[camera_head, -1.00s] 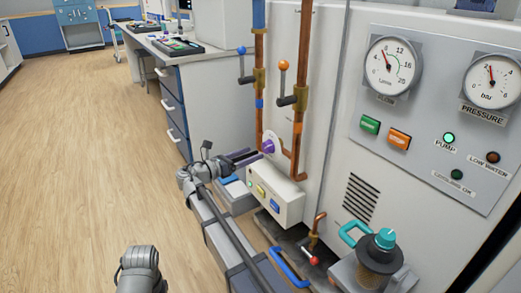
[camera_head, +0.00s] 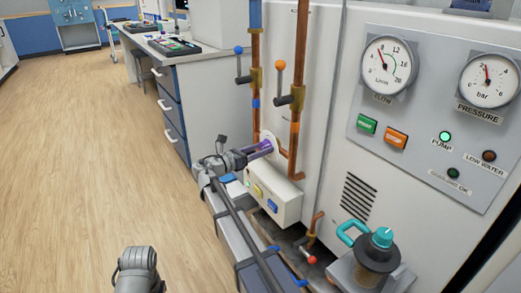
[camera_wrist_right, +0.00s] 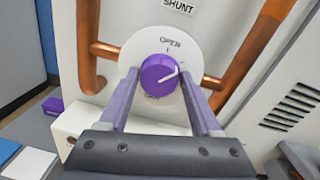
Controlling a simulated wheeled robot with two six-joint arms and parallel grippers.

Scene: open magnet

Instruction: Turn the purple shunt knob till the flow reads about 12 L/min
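The purple shunt knob (camera_wrist_right: 157,78) sits on a round white plate marked OPEN, under a SHUNT label (camera_wrist_right: 179,6). Its white pointer line points right and slightly up. My right gripper (camera_wrist_right: 157,88) is open, with one finger on each side of the knob; contact is not clear. In the head view the right gripper (camera_head: 262,149) reaches the plate and largely hides the knob. The flow gauge (camera_head: 390,66) has its needle pointing up and left, near the 8. My left gripper is not in view.
Copper pipes (camera_wrist_right: 95,48) run close on both sides of the plate. A cream box with coloured buttons (camera_head: 285,205) stands just below. Two lever valves (camera_head: 297,97) are above. The pressure gauge (camera_head: 488,80) and green PUMP lamp (camera_head: 445,137) are at the right.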

